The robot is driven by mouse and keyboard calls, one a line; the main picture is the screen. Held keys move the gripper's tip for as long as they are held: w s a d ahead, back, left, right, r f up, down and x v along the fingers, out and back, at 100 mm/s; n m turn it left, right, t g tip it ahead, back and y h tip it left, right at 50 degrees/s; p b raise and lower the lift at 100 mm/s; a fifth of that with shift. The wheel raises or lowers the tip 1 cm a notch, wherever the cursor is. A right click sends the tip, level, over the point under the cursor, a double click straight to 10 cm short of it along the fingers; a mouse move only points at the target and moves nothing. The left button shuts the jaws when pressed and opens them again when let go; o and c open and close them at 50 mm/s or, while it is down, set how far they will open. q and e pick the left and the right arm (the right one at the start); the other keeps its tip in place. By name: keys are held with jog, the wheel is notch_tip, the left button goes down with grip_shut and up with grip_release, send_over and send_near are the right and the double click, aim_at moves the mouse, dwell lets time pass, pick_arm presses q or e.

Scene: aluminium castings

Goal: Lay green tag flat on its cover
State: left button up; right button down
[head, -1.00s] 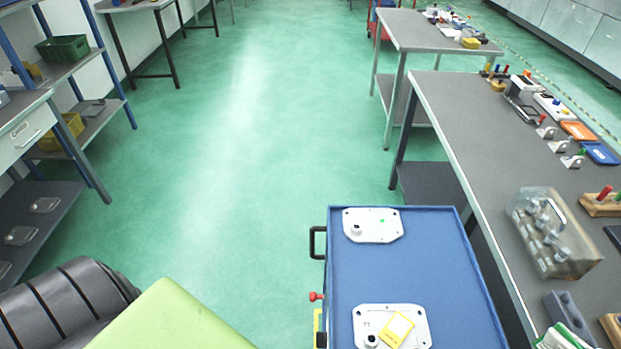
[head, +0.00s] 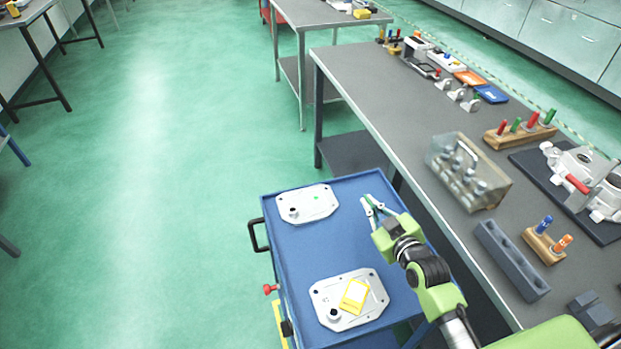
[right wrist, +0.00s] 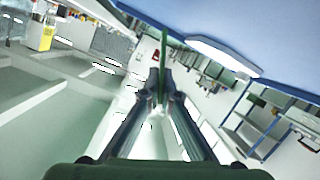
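My right gripper (head: 373,207) is over the right part of the blue trolley top, just right of the far cover. In the right wrist view its fingers (right wrist: 163,95) close on a thin green piece, seen edge-on, which looks like the green tag (right wrist: 163,58). The far cover (head: 296,208) is a pale metal plate with a small green mark and a dark-ringed boss. It also shows in the right wrist view (right wrist: 225,54), apart from the tag. The near cover (head: 330,291) has a yellow tag (head: 355,296) lying on it. My left gripper is out of view.
The blue trolley (head: 290,258) has bare room between the two covers. A grey workbench (head: 390,100) stands close on its right, with a clear box (head: 468,172), a grey block (head: 511,260) and wooden peg holders (head: 520,135). The green floor at left is open.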

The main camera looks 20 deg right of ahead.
jog(key=shift+h, duration=0.9)
jog(key=w+f, duration=0.1)
jog(key=w+a+f, duration=0.1)
jog(key=w, duration=0.1)
jog(key=shift+w+a+f, duration=0.1)
jog(key=shift+a+f, duration=0.25)
jog(key=shift+f, duration=0.05)
jog(key=shift+n+h, duration=0.3)
jog(key=shift+n, duration=0.4)
jog(key=w+a, duration=0.1)
jog(key=a, duration=0.1)
jog(key=w+a+b, duration=0.1)
jog(key=w, duration=0.1)
jog(key=shift+w+a+f, duration=0.1)
jog(key=shift+a+f, duration=0.05)
jog(key=shift+a, duration=0.25)
jog(key=w+a+r+n+h, duration=0.1)
jog(key=w+a+r+n, duration=0.1)
jog(key=w+a+r, duration=0.4)
jog(key=shift+t, duration=0.3)
jog(key=f+b, duration=0.3)
jog(key=a+f+b, duration=0.1)
jog(key=f, duration=0.1)
jog(key=shift+s+f, duration=0.25)
jog(key=shift+f+b, duration=0.7)
jog(key=shift+b, duration=0.25)
jog(key=c, duration=2.2)
grip_release()
